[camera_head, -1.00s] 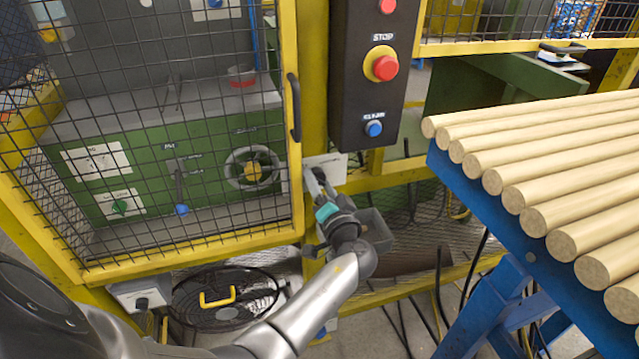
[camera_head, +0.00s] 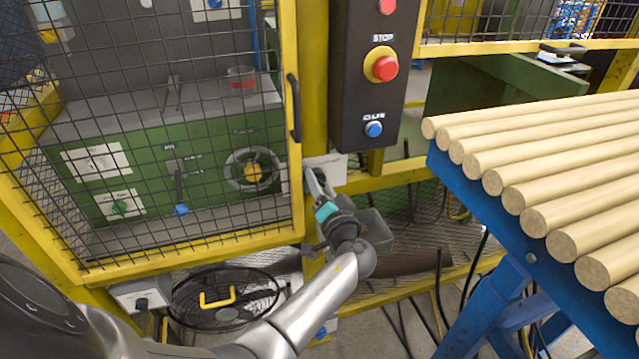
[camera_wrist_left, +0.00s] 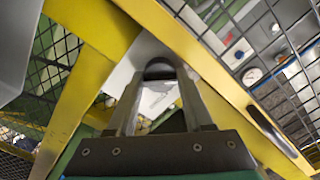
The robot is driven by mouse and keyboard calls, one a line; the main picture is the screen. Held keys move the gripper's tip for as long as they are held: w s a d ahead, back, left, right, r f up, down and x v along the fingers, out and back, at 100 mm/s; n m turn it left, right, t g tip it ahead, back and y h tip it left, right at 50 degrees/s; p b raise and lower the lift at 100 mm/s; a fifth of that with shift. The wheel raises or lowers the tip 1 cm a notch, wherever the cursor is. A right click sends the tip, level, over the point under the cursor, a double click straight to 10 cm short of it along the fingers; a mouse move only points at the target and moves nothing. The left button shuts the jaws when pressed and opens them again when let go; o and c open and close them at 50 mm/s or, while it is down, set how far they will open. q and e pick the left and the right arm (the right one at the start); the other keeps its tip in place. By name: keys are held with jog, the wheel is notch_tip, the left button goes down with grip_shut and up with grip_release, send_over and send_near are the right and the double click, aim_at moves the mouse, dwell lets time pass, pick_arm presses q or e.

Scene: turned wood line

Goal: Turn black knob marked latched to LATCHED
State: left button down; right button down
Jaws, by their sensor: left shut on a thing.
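The black knob (camera_wrist_left: 160,66) sits on a pale plate fixed to the yellow post beside the mesh door. Its marking cannot be read in either view. My left gripper (camera_head: 318,180) reaches up to this plate (camera_head: 337,166) from below. In the left wrist view its two fingers (camera_wrist_left: 160,75) are on either side of the knob, shut on it. The fingers hide most of the knob in the head view. My right gripper is in neither view.
A yellow-framed mesh door (camera_head: 297,200) with a black handle (camera_head: 294,107) stands left of the post. A black button panel (camera_head: 366,105) hangs above the gripper. A blue rack (camera_head: 480,205) with wooden rods is at right. Another dark knob (camera_head: 141,303) is at lower left.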

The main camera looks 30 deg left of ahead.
pick_arm(q)
jog(key=shift+m, duration=0.3)
jog(key=shift+m+p, duration=2.35)
jog(key=shift+m, duration=6.25)
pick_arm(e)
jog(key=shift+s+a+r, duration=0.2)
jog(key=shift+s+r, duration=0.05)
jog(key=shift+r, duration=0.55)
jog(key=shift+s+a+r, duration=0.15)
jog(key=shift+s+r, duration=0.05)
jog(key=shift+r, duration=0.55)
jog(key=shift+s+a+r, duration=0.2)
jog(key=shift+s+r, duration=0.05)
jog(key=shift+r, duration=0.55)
pick_arm(q)
jog(key=shift+f, duration=0.1)
jog(key=c, duration=0.6)
grip_release()
jog(key=shift+s+d, duration=0.1)
jog(key=shift+d, duration=0.05)
